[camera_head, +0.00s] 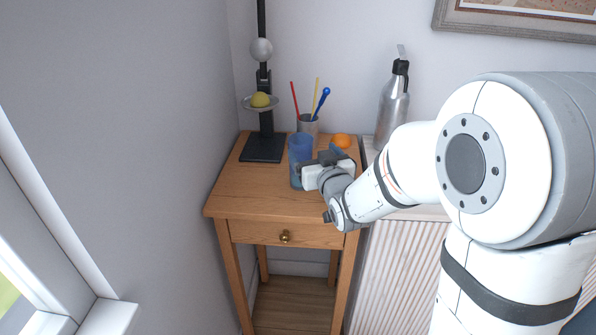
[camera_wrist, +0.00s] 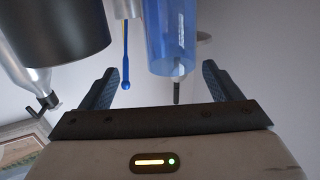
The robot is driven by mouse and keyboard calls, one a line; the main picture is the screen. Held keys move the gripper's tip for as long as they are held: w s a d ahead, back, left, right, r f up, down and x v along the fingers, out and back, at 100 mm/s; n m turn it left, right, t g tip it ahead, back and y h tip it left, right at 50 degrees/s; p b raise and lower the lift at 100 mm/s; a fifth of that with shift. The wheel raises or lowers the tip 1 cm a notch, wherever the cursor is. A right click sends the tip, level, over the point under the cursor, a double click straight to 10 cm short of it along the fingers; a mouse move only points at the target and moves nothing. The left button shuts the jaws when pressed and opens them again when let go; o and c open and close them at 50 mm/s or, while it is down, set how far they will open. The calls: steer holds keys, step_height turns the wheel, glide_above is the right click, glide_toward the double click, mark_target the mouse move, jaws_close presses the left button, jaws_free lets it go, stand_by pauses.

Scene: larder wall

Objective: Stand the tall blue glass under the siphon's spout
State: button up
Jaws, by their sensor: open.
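The tall blue glass (camera_head: 300,147) stands on the small wooden table (camera_head: 245,190), its lower part partly hidden by my gripper (camera_head: 314,167). In the wrist view, the see-through blue glass (camera_wrist: 171,35) shows at the top, right of centre. My gripper (camera_wrist: 161,88) is open there, with one finger on each side and the glass closer to the right finger. I cannot tell whether they touch. The silver siphon (camera_head: 391,110) with its black head stands right of the table, behind my arm. Part of it shows at the left of the wrist view (camera_wrist: 32,82).
A pen cup (camera_head: 308,127) with coloured sticks and an orange fruit (camera_head: 341,141) are behind the glass. A black stand (camera_head: 262,148) holds a yellow fruit (camera_head: 261,100) on a dish. A dark cylinder (camera_wrist: 58,25) fills the wrist view's upper left. The table's front left is clear.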

mark_target(297, 136)
steer(key=shift+w+a+f, duration=0.1)
steer(key=shift+w+a, duration=0.35)
steer(key=x, duration=0.3)
steer(key=a+p+x, duration=0.1)
steer(key=x, duration=0.3)
steer(key=shift+s+r, duration=0.15)
steer(key=shift+r, duration=0.15)
steer(key=shift+c, duration=0.3)
steer(key=c, duration=1.5)
steer(key=shift+c, duration=1.3)
steer(key=shift+r, duration=0.15)
